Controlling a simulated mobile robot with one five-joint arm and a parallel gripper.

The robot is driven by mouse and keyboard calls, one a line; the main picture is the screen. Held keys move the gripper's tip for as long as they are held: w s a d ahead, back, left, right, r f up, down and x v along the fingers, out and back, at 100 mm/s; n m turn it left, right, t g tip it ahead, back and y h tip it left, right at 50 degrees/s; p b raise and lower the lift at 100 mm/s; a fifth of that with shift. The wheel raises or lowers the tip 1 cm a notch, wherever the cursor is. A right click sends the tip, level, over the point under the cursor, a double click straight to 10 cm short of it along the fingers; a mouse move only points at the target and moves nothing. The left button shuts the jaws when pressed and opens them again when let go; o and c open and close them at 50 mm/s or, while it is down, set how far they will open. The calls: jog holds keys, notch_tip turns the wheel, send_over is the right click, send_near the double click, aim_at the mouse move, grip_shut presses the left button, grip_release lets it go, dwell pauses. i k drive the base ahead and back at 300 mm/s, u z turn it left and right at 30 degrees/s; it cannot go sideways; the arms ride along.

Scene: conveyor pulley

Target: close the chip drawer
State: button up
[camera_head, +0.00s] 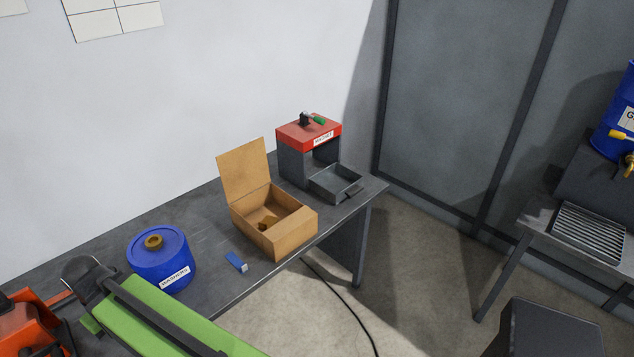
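The chip drawer (336,184) is a shallow dark grey tray with a small dark handle on its front right side. It is pulled out from under a grey stand with a red top (309,133) at the far right end of the bench. Its inside looks empty. A green-handled lever sits on the red top, which bears a white label too small to read. I do not see my gripper in this view.
An open cardboard box (285,234) stands just left of the drawer on the dark bench (205,210). A blue lidded canister (162,262) and a small blue item (237,262) lie further left. Floor right of the bench is mostly clear.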

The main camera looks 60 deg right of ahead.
aim_at(335, 182)
jog(key=z, duration=2.2)
jog(key=k, duration=0.95)
jog(key=z, duration=0.05)
jog(key=i, duration=1.7)
jog(key=u, duration=1.15)
